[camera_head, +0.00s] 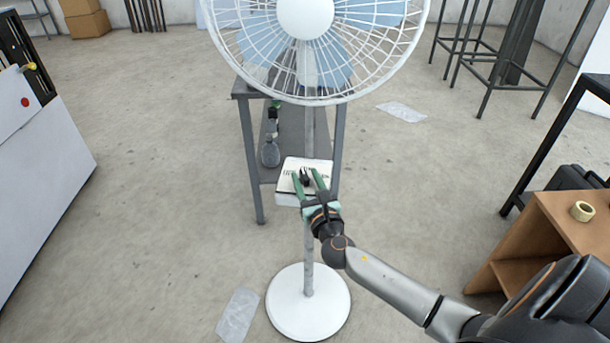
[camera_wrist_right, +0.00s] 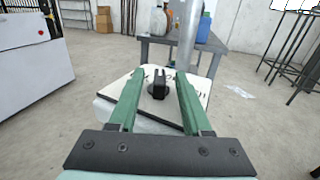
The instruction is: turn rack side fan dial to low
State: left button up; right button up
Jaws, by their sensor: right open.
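A white standing fan (camera_head: 308,302) with a round caged head stands on the floor in front of me. Its control box (camera_head: 288,196) has a pale panel with dark lettering and a black dial (camera_head: 305,178). The dial also shows in the right wrist view (camera_wrist_right: 159,86), between the fingers. My right gripper (camera_head: 307,176) is open, its two green fingers on either side of the dial. I cannot tell whether the fingertips touch it. The dial's exact setting is not legible. My left gripper is in neither view.
A grey metal table (camera_head: 258,205) with bottles on its lower shelf stands behind the fan. A wooden box (camera_head: 540,240) with a tape roll (camera_head: 582,211) is at the right. A white cabinet (camera_head: 45,175) is at the left. Plastic sheets lie on the open floor.

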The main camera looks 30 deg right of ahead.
jog(key=shift+w+d, duration=0.2)
jog(key=shift+w, duration=0.5)
grip_shut()
